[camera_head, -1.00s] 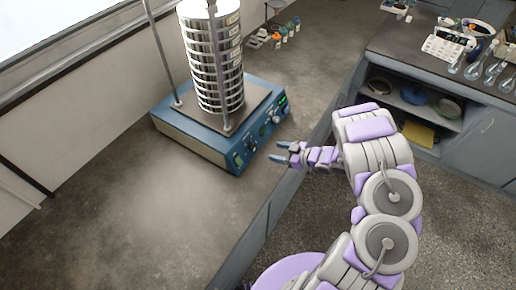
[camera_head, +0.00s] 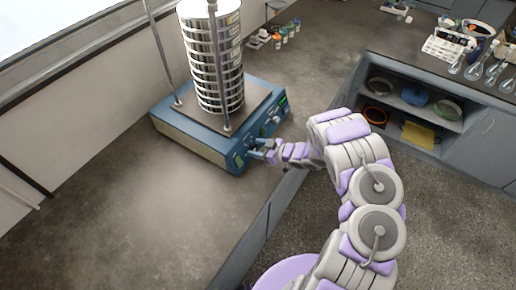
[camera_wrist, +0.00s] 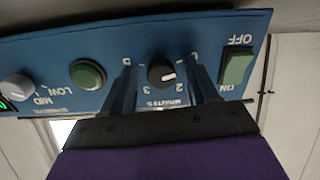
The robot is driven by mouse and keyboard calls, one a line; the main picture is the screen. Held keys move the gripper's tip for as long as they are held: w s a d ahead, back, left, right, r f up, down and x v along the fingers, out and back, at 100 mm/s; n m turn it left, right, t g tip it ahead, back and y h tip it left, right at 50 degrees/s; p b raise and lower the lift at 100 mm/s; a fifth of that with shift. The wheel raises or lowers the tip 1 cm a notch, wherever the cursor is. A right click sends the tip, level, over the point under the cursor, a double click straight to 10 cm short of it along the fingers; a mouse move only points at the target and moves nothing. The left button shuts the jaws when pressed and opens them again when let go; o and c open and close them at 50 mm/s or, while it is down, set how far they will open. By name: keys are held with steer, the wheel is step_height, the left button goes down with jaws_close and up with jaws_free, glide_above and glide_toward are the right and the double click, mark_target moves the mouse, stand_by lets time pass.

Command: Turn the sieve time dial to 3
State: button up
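The blue sieve shaker (camera_head: 195,148) stands on the counter with a stack of round metal sieves (camera_head: 212,60) on top. In the wrist view its time dial (camera_wrist: 161,74) is a small black knob with a white mark, above the upside-down word MINUTES. The mark points to the lower right, roughly toward the 2 side; its exact setting is hard to read. My gripper (camera_head: 256,150) is at the front panel. In the wrist view my gripper (camera_wrist: 161,68) is open, one finger on each side of the dial, with visible gaps. The dial is not clearly visible in the head view.
On the panel, a green power switch (camera_wrist: 237,70) is right of the dial; a green round button (camera_wrist: 88,74) and a grey knob (camera_wrist: 18,88) are left. Small bottles (camera_head: 285,33) stand behind the shaker. The counter's near left is clear.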

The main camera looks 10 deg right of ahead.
steer(key=c, duration=1)
